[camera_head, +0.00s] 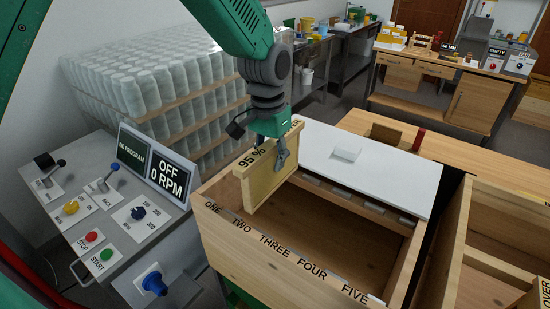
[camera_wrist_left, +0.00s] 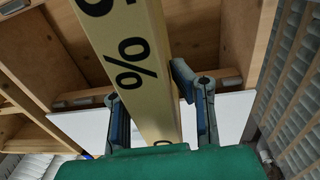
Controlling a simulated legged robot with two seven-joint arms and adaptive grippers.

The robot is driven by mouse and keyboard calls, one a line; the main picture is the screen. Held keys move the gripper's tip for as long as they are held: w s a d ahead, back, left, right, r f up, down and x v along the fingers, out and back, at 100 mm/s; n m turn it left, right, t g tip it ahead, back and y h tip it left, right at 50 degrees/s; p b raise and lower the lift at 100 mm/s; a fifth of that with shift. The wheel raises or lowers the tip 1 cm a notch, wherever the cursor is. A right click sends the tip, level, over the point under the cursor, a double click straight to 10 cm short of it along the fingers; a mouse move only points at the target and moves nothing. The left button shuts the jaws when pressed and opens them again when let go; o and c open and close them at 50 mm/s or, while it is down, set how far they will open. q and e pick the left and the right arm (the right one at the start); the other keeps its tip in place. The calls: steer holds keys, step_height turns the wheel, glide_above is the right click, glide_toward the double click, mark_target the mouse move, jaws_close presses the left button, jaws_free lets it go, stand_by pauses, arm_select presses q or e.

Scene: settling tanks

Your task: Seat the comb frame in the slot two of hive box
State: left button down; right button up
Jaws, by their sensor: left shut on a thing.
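My left gripper (camera_head: 281,158) is shut on the top bar of the wooden comb frame (camera_head: 262,180), marked "95 %". The left wrist view shows the frame (camera_wrist_left: 147,70) between the two fingers (camera_wrist_left: 155,100). The frame hangs upright over the left end of the open hive box (camera_head: 300,262). Its lower near corner is close to the front rim, by the labels ONE and TWO. I cannot tell how far its bottom reaches into the box. The slot labels run from ONE to FIVE along the front wall. My right gripper is not in view.
A white cover (camera_head: 390,178) with a small white block (camera_head: 347,153) lies across the box's far side. A control panel (camera_head: 115,215) stands left, and stacked jars (camera_head: 150,90) behind it. Another wooden box (camera_head: 500,235) stands right. The box's middle and right interior look empty.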

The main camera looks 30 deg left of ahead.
mark_target(274, 175)
arm_select(q)
steer(key=shift+a, duration=0.1)
steer(key=shift+d+f, duration=0.2)
steer(key=shift+d, duration=0.35)
steer(key=shift+a+f+b, duration=0.4)
steer(key=shift+a+f, duration=0.05)
steer(key=shift+f, duration=0.4)
steer(key=shift+d+f, duration=0.5)
steer(key=shift+d, duration=0.05)
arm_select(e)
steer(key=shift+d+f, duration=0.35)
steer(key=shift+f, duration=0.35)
arm_select(q)
steer(key=shift+f, duration=0.1)
steer(key=shift+a+f+b, duration=0.4)
steer(key=shift+a+f, duration=0.05)
steer(key=shift+f, duration=0.1)
steer(key=shift+d+f, duration=0.1)
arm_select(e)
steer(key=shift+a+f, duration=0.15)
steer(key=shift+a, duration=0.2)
arm_select(q)
steer(key=shift+d+f, duration=0.25)
steer(key=shift+f, duration=0.05)
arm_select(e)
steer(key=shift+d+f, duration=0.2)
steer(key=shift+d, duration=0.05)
